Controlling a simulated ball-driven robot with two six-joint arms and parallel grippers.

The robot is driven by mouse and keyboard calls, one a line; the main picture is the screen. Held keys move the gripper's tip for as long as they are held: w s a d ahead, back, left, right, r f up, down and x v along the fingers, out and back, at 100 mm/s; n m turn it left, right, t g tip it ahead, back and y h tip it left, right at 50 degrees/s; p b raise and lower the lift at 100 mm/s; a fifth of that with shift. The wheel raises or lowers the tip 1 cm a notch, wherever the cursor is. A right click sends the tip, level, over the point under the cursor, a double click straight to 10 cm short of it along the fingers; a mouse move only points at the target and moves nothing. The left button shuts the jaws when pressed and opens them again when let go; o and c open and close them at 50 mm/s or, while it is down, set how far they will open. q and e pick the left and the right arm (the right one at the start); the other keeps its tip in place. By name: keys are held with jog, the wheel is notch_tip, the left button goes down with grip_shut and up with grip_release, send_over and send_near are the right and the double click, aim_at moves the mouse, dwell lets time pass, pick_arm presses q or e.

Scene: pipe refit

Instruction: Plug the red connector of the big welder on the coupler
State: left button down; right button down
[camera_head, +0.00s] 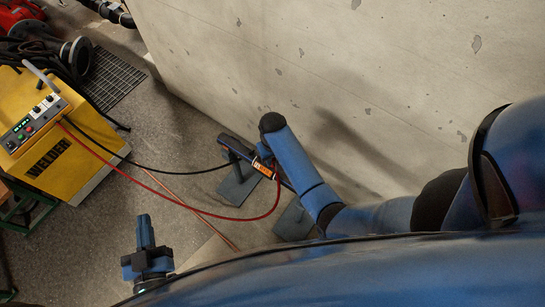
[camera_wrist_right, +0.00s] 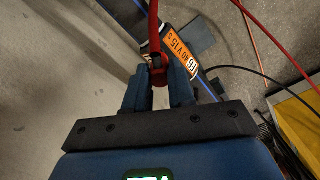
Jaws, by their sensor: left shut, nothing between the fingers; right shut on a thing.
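The big welder (camera_head: 75,165) is a yellow box at the left in the head view, with a black cable and a red cable leading from it. The coupler (camera_head: 262,168) is a dark bar with an orange label. It also shows in the right wrist view (camera_wrist_right: 181,50). My right gripper (camera_wrist_right: 158,76) is shut on the red connector (camera_wrist_right: 158,74), close beside the labelled coupler. I cannot tell whether the connector touches or sits in it. In the head view my arm hides the right fingers. My left gripper (camera_head: 146,232) is shut and empty, low over the floor.
A concrete wall (camera_head: 350,60) runs along the coupler's far side. The black cable (camera_head: 165,171) and a thin orange-red line (camera_head: 180,203) cross the floor. A floor grate (camera_head: 108,78) and dark gear lie at the upper left. The floor between welder and coupler is otherwise clear.

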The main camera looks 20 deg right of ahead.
jog(key=shift+f, duration=1.2)
dwell(1.6)
jog(key=c, duration=0.7)
grip_release()
jog(key=shift+r, duration=0.15)
jog(key=shift+r+p, duration=3.7)
jog(key=shift+p, duration=0.25)
jog(key=shift+w, duration=0.1)
